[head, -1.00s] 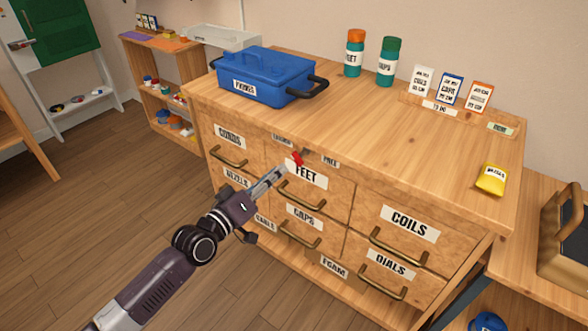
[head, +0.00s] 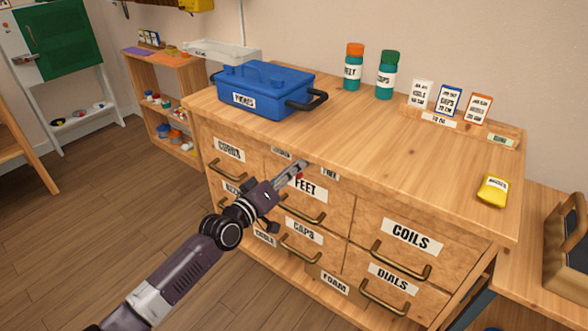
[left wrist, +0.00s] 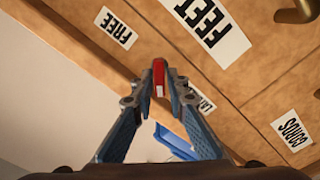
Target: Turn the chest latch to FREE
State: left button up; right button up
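The red chest latch (left wrist: 158,78) is on the wooden chest's front, between the FREE label (left wrist: 116,28) and a partly hidden label starting "LA" (left wrist: 201,102) in the left wrist view. My left gripper (left wrist: 159,76) has its fingertips close on both sides of the latch, with the red piece between them. In the head view the left gripper (head: 303,166) covers most of the latch (head: 299,177), just above the FEET label (head: 304,188). The FREE label (head: 329,173) is right of it. The latch's exact angle is hard to tell. My right gripper is not in view.
A blue box (head: 263,90) with dark handles stands on the chest top (head: 370,140). Brass drawer handles (head: 304,215) stick out below the latch.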

pick_arm(q)
grip_shut()
